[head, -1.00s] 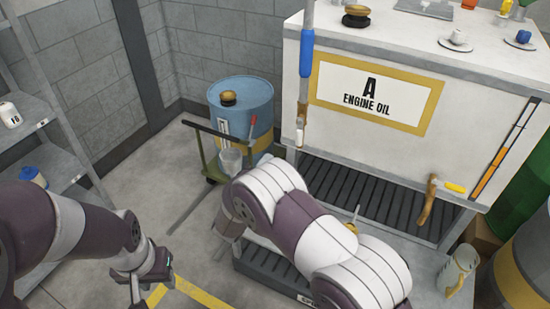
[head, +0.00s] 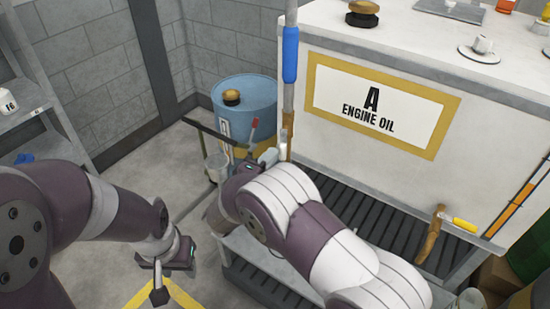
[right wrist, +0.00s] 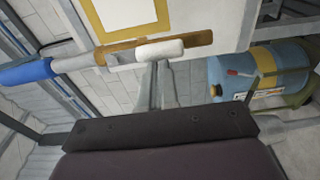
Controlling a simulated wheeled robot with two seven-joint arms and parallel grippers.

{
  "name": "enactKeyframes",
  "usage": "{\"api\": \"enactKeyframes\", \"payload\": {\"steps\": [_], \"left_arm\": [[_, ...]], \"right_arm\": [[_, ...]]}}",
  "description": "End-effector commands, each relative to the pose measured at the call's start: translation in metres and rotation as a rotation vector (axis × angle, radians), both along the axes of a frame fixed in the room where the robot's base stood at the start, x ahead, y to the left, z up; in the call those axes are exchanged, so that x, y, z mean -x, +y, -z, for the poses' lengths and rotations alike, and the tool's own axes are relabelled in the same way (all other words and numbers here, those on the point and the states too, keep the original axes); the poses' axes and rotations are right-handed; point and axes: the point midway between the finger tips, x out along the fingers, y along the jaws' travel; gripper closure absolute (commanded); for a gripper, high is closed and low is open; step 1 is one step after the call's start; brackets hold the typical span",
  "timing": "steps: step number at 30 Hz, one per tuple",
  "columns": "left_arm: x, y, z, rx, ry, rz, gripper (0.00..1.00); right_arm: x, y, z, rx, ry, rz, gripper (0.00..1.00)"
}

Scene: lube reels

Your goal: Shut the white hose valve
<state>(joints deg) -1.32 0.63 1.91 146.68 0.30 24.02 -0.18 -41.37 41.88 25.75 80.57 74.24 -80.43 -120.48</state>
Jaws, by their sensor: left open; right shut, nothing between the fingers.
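The hose with the blue grip (head: 290,55) hangs in front of the white oil tank and ends in a brown nozzle (right wrist: 195,40). Its white valve lever (head: 288,119) lies roughly along the nozzle, and it shows clearly in the right wrist view (right wrist: 160,50). My right gripper (head: 270,156) is shut and empty, just below the lever. In the right wrist view its fingertips (right wrist: 161,68) reach up to the lever's underside; I cannot tell whether they touch. My left gripper (head: 159,290) is open and empty at the lower left, far from the hose.
The white tank (head: 330,45) stands over a dark grating (head: 360,205). A yellow-handled valve (head: 463,225) with a brown spout is at its right. A blue drum (head: 245,100) stands behind my right gripper. A shelf (head: 20,115) is at far left.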

Motion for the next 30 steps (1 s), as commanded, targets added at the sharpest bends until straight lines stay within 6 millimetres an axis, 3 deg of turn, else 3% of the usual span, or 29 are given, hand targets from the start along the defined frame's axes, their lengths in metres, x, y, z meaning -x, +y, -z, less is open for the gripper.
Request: {"api": "enactKeyframes", "payload": {"steps": [30], "left_arm": [[0.000, 0.000, -0.020, 0.000, 0.000, 0.000, 0.57]], "right_arm": [[0.002, -0.007, 0.001, 0.114, 0.040, 0.000, 1.00]]}}
